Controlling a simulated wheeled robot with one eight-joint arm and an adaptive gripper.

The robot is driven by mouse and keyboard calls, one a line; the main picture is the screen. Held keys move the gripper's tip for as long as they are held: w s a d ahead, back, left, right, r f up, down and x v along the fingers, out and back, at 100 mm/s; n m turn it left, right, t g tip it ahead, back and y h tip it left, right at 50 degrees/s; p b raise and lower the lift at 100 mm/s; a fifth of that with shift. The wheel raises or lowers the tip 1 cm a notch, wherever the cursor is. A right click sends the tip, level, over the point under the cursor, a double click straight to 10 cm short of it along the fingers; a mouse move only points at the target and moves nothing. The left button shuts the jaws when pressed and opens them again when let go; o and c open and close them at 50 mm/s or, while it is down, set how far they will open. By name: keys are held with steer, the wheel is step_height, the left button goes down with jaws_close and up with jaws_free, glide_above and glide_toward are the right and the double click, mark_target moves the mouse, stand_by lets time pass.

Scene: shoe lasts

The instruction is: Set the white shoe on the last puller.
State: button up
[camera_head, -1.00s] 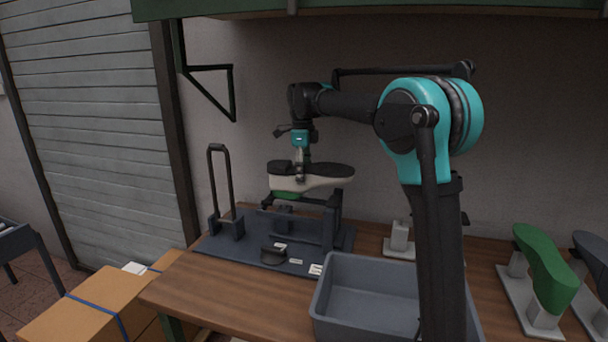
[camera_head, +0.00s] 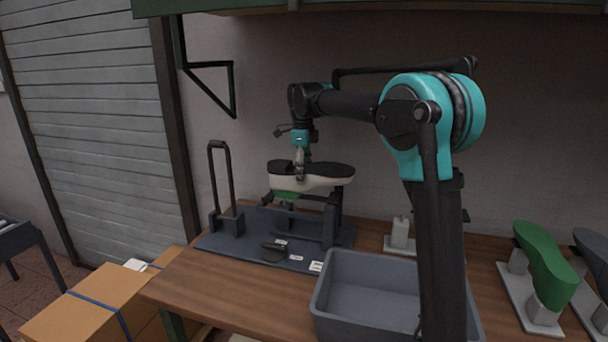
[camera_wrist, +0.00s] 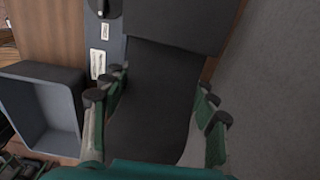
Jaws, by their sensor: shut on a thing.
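The white shoe (camera_head: 318,183) is upside down, with its black sole facing up. A green part, likely the last (camera_head: 285,194), shows beneath its left end. My gripper (camera_head: 301,171) is shut on the shoe from above, its fingers at the shoe's sides. The wrist view shows the black sole (camera_wrist: 158,95) between the fingers. The last puller (camera_head: 330,228), a dark stand on a flat base with a tall looped lever (camera_head: 221,180), is directly below the shoe. From here I cannot tell whether the shoe touches it.
A grey bin (camera_head: 345,300) stands at the table's front, right of the puller; it also shows in the wrist view (camera_wrist: 40,110). A green last (camera_head: 545,268) rests on a stand at the right. A pale stand (camera_head: 400,234) is behind the bin. The wall is close behind.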

steer(key=shift+f, duration=1.7)
stand_by(1.1)
steer(key=o, duration=1.8)
steer(key=o, duration=0.4)
steer(key=shift+r, duration=4)
steer(key=shift+s, duration=0.1)
